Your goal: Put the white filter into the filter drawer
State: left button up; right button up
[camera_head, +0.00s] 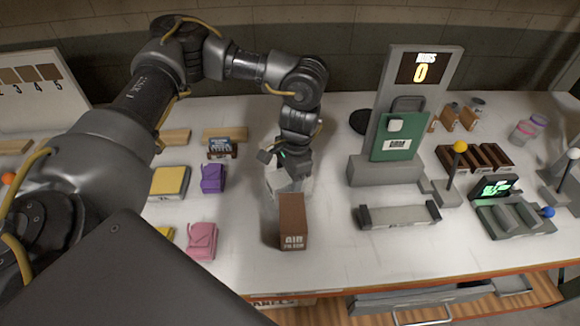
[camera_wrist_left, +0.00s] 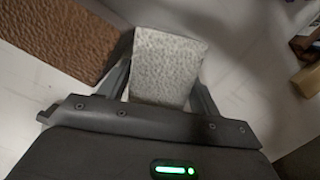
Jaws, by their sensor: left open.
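The white filter (camera_wrist_left: 168,65) is a pale, rough-textured block. In the left wrist view it lies between the two fingers of my open left gripper (camera_wrist_left: 163,92), with a finger close along each side. In the head view my left gripper (camera_head: 284,172) points down over the white filter (camera_head: 275,183), which is partly hidden by it. A grey drawer (camera_head: 415,298) with a metal handle shows under the table's front edge; its inside is hard to make out, and I cannot tell if it is the filter drawer. My right gripper is not in view.
A brown air filter block (camera_head: 292,217) stands just in front of my left gripper. Purple (camera_head: 213,178) and pink (camera_head: 202,240) items are to the left. A grey stand with a display (camera_head: 420,68) and a low grey tray (camera_head: 399,216) are to the right.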

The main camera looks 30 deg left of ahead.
pick_arm(q)
jog(key=r, duration=0.4)
jog(key=w+r+b, duration=0.1)
jog(key=r, duration=0.2)
jog(key=d+r, duration=0.1)
jog(key=r, duration=0.3)
jog(key=shift+w+r, duration=0.25)
jog(key=shift+r, duration=0.1)
